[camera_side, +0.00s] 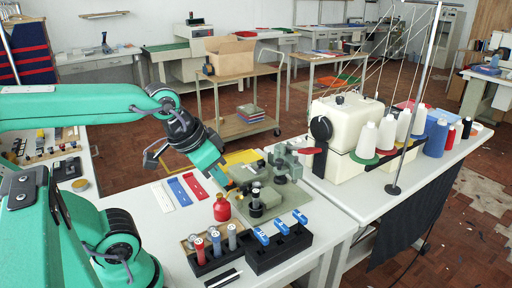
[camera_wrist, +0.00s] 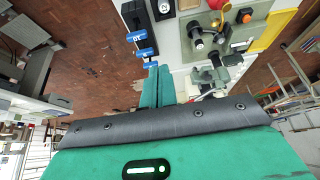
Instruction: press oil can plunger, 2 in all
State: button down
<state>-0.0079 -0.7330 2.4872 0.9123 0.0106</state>
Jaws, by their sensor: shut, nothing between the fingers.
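In the wrist view, a red round shape (camera_wrist: 219,4), likely the can, is cut off by the top edge. My gripper (camera_side: 223,179) is shut and empty, tilted down, and appears above the can in the side view; its depth relative to the can is unclear. In the wrist view, the closed teal fingers (camera_wrist: 159,70) point toward the blue-topped pieces, left of the red shape. I see no contact with the can.
A black block with blue pieces (camera_side: 278,246) and a dark holder with red, blue and grey cylinders (camera_side: 215,252) stand in front of the can. The machine plate (camera_side: 268,200) carries a small mechanism. Red, blue and white strips (camera_side: 180,191) lie left. A sewing machine (camera_side: 346,120) stands right.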

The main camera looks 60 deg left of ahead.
jog(key=shift+w+a+g, duration=1.4)
jog(key=shift+a+g, duration=0.45)
jog(key=shift+g, duration=0.05)
jog(key=m+g+h, duration=0.2)
jog(key=g+h, duration=0.1)
jog(key=g, duration=0.4)
send_over(220, 197)
notch_tip(220, 197, down, 5)
jog(key=shift+w+a+f+g+h, duration=0.3)
jog(key=shift+w+a+f+g, duration=0.2)
jog(key=shift+a, duration=0.2)
jog(key=shift+f, duration=4.35)
